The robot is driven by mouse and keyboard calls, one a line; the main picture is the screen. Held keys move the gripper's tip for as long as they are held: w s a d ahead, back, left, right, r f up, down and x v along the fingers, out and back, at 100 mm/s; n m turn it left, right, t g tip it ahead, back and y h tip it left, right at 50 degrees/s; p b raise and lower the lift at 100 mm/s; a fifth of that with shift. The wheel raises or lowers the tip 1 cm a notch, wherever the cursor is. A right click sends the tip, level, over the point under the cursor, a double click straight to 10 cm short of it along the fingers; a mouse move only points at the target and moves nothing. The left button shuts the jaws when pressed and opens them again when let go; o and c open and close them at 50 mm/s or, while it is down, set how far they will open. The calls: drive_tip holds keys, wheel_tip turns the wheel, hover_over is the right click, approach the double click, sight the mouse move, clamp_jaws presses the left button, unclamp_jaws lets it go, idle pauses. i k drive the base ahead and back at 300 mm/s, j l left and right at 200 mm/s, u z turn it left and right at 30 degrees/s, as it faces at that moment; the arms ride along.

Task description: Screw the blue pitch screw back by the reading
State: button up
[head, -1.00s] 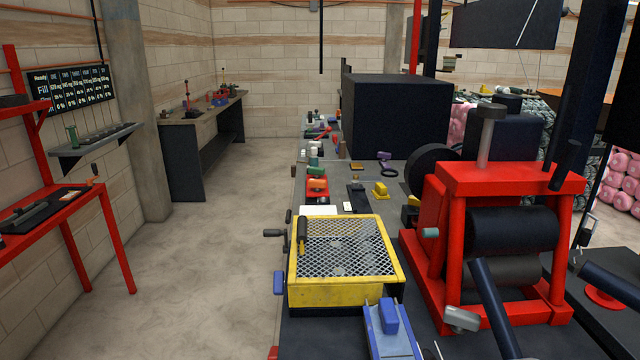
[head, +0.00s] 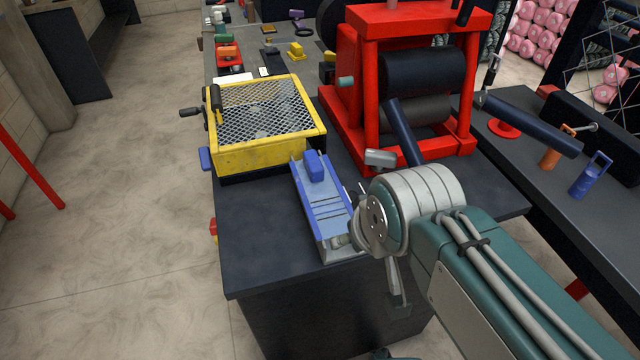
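A blue knob (head: 205,158) juts from the left side of the yellow mesh-topped box (head: 262,152). A blue block (head: 314,166) stands at the far end of a long blue-and-grey slide (head: 326,212) in front of that box. I cannot tell which blue part is the pitch screw, and no reading is legible. My arm reaches in from the lower right. Its end is by the near right side of the slide; my gripper is largely hidden by my own wrist, and its fingers cannot be made out.
A red roller machine (head: 366,100) stands behind the slide, with a dark bar leaning out. A dark crank handle (head: 190,112) sticks out left of the box. The dark bench top (head: 250,240) is bare at the front left. A blue tool (head: 590,176) lies on the right bench.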

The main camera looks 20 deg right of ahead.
sight(204, 151)
drive_tip(key=j+z, duration=0.15)
drive_tip(key=j, duration=0.45)
drive_tip(key=j+z, duration=0.1)
drive_tip(key=j, duration=0.45)
drive_tip(key=k+j+z, duration=0.15)
drive_tip(key=j, duration=0.45)
drive_tip(key=k+j+z, duration=0.1)
drive_tip(key=j, duration=0.45)
drive_tip(key=i+j+u, duration=0.1)
drive_tip(key=j, duration=0.3)
drive_tip(key=i+j+u, duration=0.15)
drive_tip(key=j, duration=0.25)
drive_tip(key=i+j+u, duration=0.1)
drive_tip(key=i+j, duration=0.15)
drive_tip(key=j, duration=0.15)
